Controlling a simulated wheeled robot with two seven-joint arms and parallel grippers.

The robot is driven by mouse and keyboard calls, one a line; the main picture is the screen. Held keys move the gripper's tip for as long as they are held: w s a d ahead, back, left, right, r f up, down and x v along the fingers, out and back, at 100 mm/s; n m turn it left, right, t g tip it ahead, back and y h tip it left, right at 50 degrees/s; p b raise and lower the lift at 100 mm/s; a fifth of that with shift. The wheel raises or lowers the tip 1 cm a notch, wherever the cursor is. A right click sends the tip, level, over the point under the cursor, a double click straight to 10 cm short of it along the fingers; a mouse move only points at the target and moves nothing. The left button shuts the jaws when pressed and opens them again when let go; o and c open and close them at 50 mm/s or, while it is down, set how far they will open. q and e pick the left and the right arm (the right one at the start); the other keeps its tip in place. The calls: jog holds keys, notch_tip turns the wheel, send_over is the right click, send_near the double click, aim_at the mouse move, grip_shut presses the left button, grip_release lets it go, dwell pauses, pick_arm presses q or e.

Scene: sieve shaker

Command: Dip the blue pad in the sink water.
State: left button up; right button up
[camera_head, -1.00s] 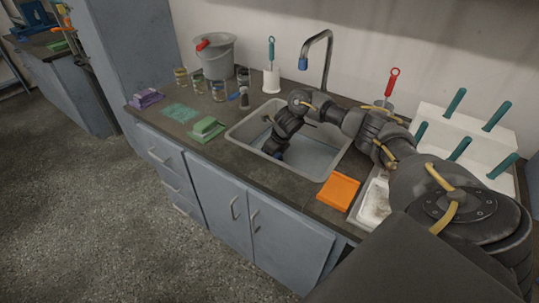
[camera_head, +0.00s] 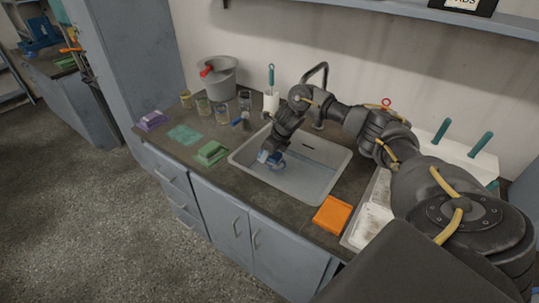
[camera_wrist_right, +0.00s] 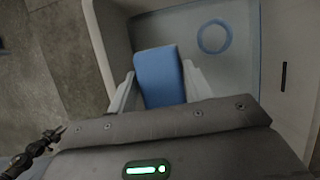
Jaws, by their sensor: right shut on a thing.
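The blue pad (camera_wrist_right: 160,75) is between the fingers of my right gripper (camera_wrist_right: 158,88) in the wrist view. The gripper is shut on it. In the head view my right gripper (camera_head: 272,156) points down over the left part of the sink (camera_head: 318,196), with some blue showing at its tip. Bluish-grey water (camera_wrist_right: 205,65) lies in the sink basin. I cannot tell whether the pad's lower end touches the water. A blue ring (camera_wrist_right: 213,37) shows in the basin beyond the pad. My left gripper is not in view.
Left of the sink are a green block (camera_head: 211,153), a teal cloth (camera_head: 184,135), a purple block (camera_head: 152,121), several jars and a grey bucket (camera_head: 217,78). An orange pad (camera_head: 332,214) lies to the right. The tap (camera_head: 318,72) stands behind my arm.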

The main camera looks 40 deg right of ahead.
notch_tip(320, 180, up, 4)
jog(key=shift+f+p, duration=0.15)
jog(key=shift+p, duration=0.85)
jog(key=shift+r, duration=0.3)
